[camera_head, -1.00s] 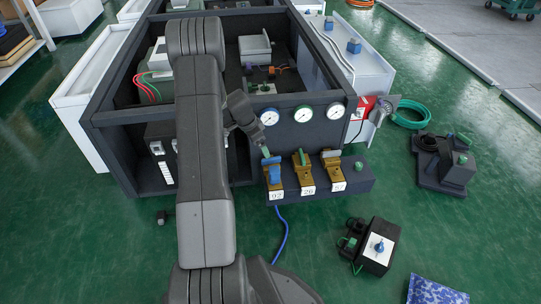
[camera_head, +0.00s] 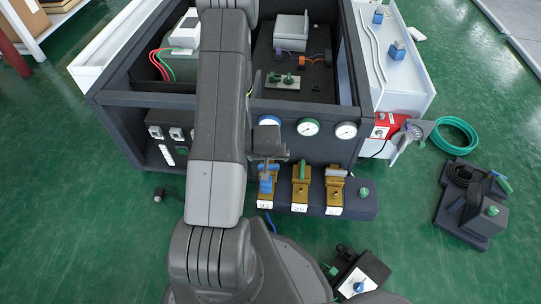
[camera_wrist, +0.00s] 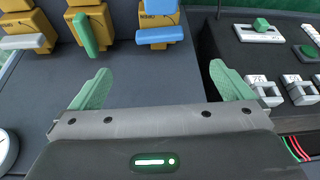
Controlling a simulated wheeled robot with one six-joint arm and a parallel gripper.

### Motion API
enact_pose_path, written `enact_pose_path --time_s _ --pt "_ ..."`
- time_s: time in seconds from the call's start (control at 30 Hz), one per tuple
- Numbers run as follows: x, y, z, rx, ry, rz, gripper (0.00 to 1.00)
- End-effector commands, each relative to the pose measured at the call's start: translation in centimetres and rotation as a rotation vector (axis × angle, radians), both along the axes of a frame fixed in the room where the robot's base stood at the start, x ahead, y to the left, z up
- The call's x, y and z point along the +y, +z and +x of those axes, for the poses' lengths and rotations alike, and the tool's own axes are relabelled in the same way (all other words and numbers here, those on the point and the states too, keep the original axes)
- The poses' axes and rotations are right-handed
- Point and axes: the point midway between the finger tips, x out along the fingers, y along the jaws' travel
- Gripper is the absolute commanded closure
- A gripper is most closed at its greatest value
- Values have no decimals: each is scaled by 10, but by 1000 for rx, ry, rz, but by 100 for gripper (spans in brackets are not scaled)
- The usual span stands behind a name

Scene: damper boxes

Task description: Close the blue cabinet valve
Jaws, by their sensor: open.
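The blue-handled valve (camera_head: 265,185) is the leftmost of three brass valves on the dark ledge below the gauges. In the wrist view its blue handle (camera_wrist: 160,35) lies crosswise on the brass body, at the upper right. My gripper (camera_wrist: 160,85) is open and empty, its two green fingertips spread wide. The blue handle shows beyond the fingertips, between them in the picture, with no visible contact. In the head view my gripper (camera_head: 268,150) hangs just above and behind the blue valve, and my arm hides its fingertips.
A green-handled valve (camera_head: 300,180) and a grey-handled valve (camera_head: 336,185) stand to the right. Pressure gauges (camera_head: 308,128) line the cabinet front above. A black box with a blue knob (camera_head: 359,284) lies on the floor near my base.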

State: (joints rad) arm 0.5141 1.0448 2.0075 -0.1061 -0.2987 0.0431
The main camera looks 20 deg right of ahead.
Motion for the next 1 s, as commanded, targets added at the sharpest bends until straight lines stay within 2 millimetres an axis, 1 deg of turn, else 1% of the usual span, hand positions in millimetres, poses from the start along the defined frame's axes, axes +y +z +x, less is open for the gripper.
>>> enact_pose_path --time_s 0.07,0.17,0.27,0.5,0.7,0.8,1.0 --pt "0 -1 -2 -2 13 -8 0" --pt "-1 -10 1 -1 16 -9 0" --pt "-4 -26 6 -1 15 -9 0" --pt "-12 -75 24 -2 14 -8 0" --pt "-18 -108 37 -2 13 -8 0" --pt "-20 -118 41 -2 13 -8 0" --pt "-22 -127 45 -1 13 -8 0"
